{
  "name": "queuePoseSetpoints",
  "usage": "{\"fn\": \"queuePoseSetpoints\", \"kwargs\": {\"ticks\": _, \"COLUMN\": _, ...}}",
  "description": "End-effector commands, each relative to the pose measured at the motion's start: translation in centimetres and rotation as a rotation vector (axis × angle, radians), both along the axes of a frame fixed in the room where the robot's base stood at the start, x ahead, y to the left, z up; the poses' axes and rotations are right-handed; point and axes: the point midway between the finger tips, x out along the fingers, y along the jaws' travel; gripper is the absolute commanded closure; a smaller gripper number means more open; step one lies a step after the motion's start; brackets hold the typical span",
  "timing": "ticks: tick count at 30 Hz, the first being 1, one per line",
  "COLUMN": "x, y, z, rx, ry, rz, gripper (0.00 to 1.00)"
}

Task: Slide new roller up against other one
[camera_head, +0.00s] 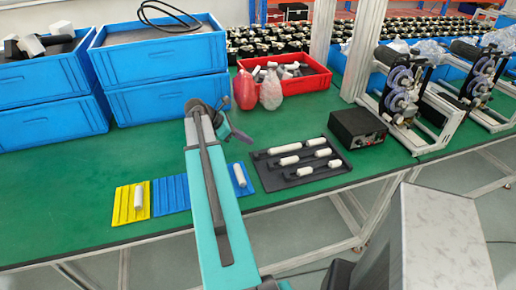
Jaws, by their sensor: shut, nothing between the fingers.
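White rollers lie on slotted trays on the green table. One roller (138,197) lies on the yellow tray (122,205) at the left. Another roller (239,174) lies on the right part of the blue tray (172,194), which my arm partly covers. Several white rollers (284,149) lie in rows on the black tray (272,178). I cannot tell which roller is the new one. My gripper (243,137) is shut and empty, raised in the picture above the blue tray and left of the black tray. Its fingertips are small and hard to make out.
Blue crates (165,65) stand at the back left. A red crate (318,80) with white parts and red and clear bags (244,90) stands behind my gripper. A black box (357,128) and machines (400,95) stand right. Green table shows around the trays.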

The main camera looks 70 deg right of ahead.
Motion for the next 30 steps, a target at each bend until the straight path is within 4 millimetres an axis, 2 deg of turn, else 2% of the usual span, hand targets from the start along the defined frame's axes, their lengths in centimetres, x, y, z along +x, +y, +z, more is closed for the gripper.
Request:
{"fn": "queuePoseSetpoints", "kwargs": {"ticks": 14, "x": -0.3, "y": -0.3, "z": -0.6, "rx": 0.002, "ry": 0.001, "rz": 0.002, "gripper": 1.0}}
{"fn": "queuePoseSetpoints", "kwargs": {"ticks": 30, "x": -3.4, "y": -2.8, "z": -4.6, "rx": 0.001, "ry": 0.001, "rz": 0.003, "gripper": 1.0}}
